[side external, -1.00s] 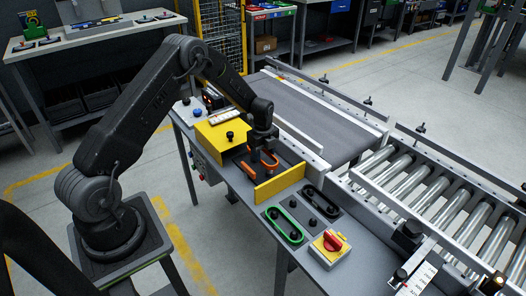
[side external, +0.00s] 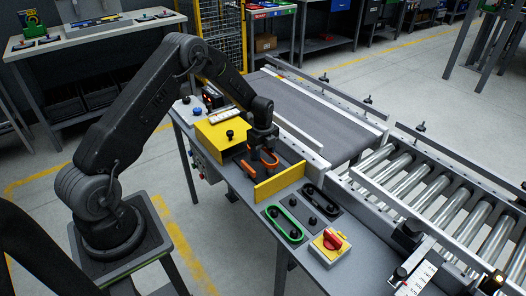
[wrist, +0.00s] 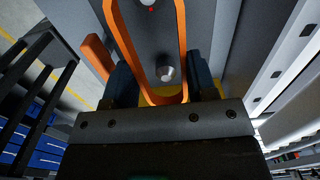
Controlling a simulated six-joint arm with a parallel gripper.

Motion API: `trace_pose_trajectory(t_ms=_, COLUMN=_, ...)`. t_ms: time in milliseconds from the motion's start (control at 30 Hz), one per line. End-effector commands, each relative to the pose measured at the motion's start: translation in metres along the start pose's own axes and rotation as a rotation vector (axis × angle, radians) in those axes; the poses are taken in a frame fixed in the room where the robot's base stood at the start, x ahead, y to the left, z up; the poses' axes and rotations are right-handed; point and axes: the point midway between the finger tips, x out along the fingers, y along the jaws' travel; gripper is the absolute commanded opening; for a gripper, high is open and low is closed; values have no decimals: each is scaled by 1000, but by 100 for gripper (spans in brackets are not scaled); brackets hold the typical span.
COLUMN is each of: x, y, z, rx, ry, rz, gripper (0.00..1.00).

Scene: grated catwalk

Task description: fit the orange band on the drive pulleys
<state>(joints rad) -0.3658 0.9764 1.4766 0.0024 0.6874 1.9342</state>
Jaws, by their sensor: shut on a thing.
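The orange band (side external: 271,162) is a stretched loop at the drive recess, below my gripper (side external: 262,150). In the wrist view the band (wrist: 182,40) runs as a long loop over a grey plate, with a round metal pulley end (wrist: 166,73) inside the loop near its closed end. My gripper (wrist: 165,92) is shut on the band, its dark jaws on either side of that end. Another orange strip (wrist: 97,56) lies outside the left jaw; I cannot tell what it is. The far end of the band is out of the wrist view, and its seating on the pulleys cannot be told.
A yellow cover (side external: 222,133) stands left of the recess and a yellow wall (side external: 280,184) to its right. A green band (side external: 285,225), a black band (side external: 322,200) and a red switch (side external: 331,241) lie further right. The conveyor belt (side external: 320,118) runs behind.

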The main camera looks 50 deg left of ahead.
Motion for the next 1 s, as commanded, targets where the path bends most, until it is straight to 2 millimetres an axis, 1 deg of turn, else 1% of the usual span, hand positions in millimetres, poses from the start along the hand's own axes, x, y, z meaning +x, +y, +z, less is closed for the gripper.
trace_pose_trajectory(t_ms=1000, x=38, y=0, z=0, rx=0, ry=0, rz=1, gripper=29)
